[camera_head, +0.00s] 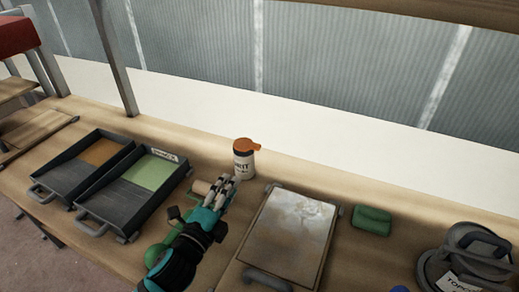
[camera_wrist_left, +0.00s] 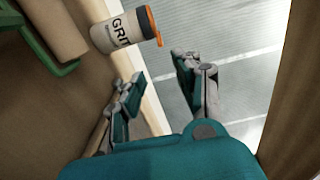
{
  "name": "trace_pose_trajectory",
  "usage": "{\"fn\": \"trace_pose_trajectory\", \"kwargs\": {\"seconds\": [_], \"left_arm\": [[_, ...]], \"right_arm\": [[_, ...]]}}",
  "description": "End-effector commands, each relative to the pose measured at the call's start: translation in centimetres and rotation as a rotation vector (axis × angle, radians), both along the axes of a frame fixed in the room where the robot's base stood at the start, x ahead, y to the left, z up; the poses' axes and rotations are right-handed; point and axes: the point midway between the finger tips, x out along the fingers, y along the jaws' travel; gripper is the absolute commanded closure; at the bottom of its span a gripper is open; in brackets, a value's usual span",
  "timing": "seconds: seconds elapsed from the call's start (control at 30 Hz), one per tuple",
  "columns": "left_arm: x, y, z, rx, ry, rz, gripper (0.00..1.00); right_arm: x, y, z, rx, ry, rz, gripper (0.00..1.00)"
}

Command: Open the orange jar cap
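A white jar (camera_head: 244,169) with dark lettering and an orange cap (camera_head: 247,145) stands upright at the back of the wooden bench, in the middle of the head view. The cap has a tab sticking out to the right. In the left wrist view the jar (camera_wrist_left: 113,34) and its orange cap (camera_wrist_left: 153,26) are at the top. My left gripper (camera_head: 226,183) is just in front of the jar in the head view. Its fingers (camera_wrist_left: 158,75) are apart with nothing between them, and the cap is beyond the fingertips. My right gripper is not in view.
A beige roller (camera_head: 201,188) with green parts lies beside my left gripper. Two dark trays (camera_head: 124,228) are at left. A metal-edged panel (camera_head: 288,240), a green block (camera_head: 372,220) and a grey sander-like tool (camera_head: 470,262) are at right. A pale ledge runs behind the bench.

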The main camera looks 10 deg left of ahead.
Motion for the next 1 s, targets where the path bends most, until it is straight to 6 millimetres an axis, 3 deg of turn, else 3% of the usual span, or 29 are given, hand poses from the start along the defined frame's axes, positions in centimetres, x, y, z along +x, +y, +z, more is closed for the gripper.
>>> {"fn": "trace_pose_trajectory", "kwargs": {"seconds": [0.3, 0.7, 1.0], "left_arm": [[6.4, -1.2, 0.3, -0.004, 0.001, 0.003, 0.66], [14.1, -2.7, 0.2, -0.006, 0.002, 0.003, 0.66], [16.0, -3.1, 0.1, -0.005, 0.004, 0.002, 0.66]], "right_arm": [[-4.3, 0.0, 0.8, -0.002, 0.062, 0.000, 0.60], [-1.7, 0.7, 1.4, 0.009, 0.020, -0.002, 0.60], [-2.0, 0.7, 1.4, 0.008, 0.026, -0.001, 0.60]]}}
